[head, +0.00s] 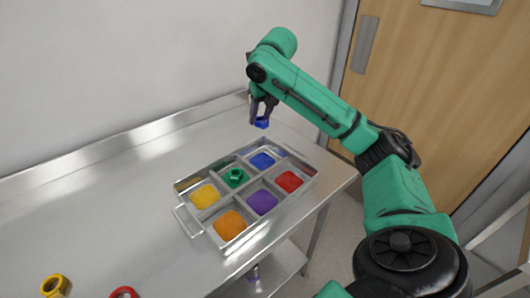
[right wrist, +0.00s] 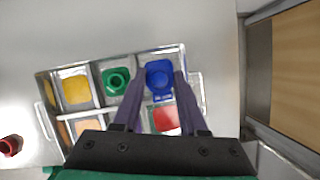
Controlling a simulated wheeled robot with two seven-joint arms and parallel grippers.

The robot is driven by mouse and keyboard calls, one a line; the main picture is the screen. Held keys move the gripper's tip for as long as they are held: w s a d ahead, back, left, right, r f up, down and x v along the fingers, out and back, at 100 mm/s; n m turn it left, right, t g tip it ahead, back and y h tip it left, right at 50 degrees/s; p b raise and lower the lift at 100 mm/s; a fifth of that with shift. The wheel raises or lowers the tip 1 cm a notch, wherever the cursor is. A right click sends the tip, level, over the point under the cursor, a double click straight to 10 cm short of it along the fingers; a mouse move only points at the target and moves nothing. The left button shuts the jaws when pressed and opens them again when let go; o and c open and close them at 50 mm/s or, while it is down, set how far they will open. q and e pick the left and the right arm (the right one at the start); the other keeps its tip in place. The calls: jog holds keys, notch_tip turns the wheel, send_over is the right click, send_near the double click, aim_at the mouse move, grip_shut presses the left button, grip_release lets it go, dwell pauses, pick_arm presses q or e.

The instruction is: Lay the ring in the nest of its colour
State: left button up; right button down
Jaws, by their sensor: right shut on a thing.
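My right gripper (head: 263,108) is shut on a blue ring (head: 262,123) and holds it in the air above the far right part of a metal tray (head: 182,217). The blue nest (head: 262,160) is in the tray's back row at the right, below the ring. In the right wrist view the blue ring (right wrist: 159,78) is between the fingertips and lines up with the blue nest, hiding part of it; the edge between the two blues is hard to tell. My left gripper is out of view.
A green ring (head: 236,176) lies in the green nest. Yellow (head: 205,196), orange (head: 229,225), purple (head: 262,202) and red (head: 289,181) nests look empty. A yellow ring (head: 54,286) and a red ring (head: 123,292) lie on the metal table (head: 100,215) at the front left.

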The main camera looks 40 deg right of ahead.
send_over(260, 159)
jog(key=s, duration=0.2)
notch_tip(260, 159, down, 6)
jog(key=f, duration=0.8)
jog(key=shift+w+a+b, duration=0.25)
jog(key=shift+w+b, duration=0.05)
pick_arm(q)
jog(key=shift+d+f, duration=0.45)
pick_arm(e)
jog(key=shift+d+f, duration=0.15)
jog(key=shift+f, duration=0.05)
jog(key=shift+c, duration=2.2)
grip_release()
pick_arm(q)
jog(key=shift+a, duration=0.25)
pick_arm(e)
jog(key=v, duration=1.2)
